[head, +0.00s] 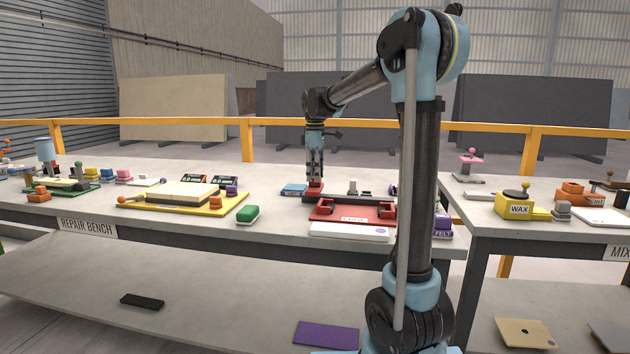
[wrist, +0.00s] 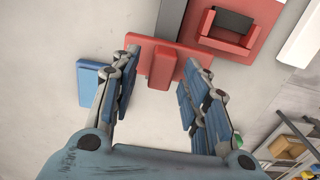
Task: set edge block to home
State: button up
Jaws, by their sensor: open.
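A red T-shaped block, which looks like the edge block (wrist: 163,66), lies under my gripper (wrist: 160,78) in the wrist view. Its raised tab stands between my two fingers, with space showing on either side. In the head view the red block (head: 315,187) is small, at the left end of a dark bar (head: 328,198). My gripper (head: 315,174) points straight down just above it and is open. Whether the fingers touch the block cannot be told. No home mark can be made out.
A red tray (head: 325,211) lies in front of the dark bar, with a white strip (head: 349,232) at the bench edge. A blue flat block (head: 293,190) lies close to the left. My arm hides part of the bench's right end.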

notch_tip(320, 180, up, 10)
dwell(0.4)
jog(key=shift+f, duration=0.15)
